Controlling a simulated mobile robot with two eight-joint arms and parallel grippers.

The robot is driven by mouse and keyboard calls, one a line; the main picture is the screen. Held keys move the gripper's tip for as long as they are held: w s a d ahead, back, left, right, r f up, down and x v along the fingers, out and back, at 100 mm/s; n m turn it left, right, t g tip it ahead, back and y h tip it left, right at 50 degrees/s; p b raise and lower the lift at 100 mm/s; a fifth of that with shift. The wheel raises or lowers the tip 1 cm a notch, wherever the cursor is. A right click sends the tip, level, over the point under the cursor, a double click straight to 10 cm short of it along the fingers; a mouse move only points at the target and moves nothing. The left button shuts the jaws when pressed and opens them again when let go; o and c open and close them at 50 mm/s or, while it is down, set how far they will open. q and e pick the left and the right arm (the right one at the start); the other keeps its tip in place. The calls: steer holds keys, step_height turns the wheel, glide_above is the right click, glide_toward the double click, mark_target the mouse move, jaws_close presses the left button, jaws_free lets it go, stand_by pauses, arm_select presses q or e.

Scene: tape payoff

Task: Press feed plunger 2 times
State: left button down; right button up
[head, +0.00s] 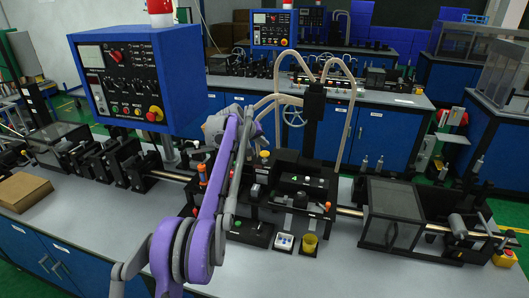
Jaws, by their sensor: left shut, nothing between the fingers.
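The tape payoff machine (300,172) is a black fixture in the middle of the grey bench. A yellow-topped knob (264,154) stands at its back left, and an orange-topped post (202,172) stands at its left edge. I cannot tell which part is the feed plunger; no label for it is readable. My purple and grey left arm rises from the bottom and covers the fixture's left part. My left gripper (214,128) is at the arm's far end, small and partly hidden by the arm, shut and empty. Contact with any part cannot be seen. My right gripper is out of view.
A blue control box (137,80) with buttons stands at the left behind the arm. Beige hoses (350,105) loop above the fixture. A clear-sided box (392,212) is on the right and a cardboard box (22,191) on the left.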

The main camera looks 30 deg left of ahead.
mark_target(264, 153)
arm_select(q)
step_height(264, 153, up, 2)
steer(key=shift+w+r+p, duration=0.15)
steer(key=shift+r+p, duration=0.1)
steer(key=shift+p, duration=0.15)
steer(key=shift+w+r, duration=0.1)
steer(key=shift+r, duration=0.7)
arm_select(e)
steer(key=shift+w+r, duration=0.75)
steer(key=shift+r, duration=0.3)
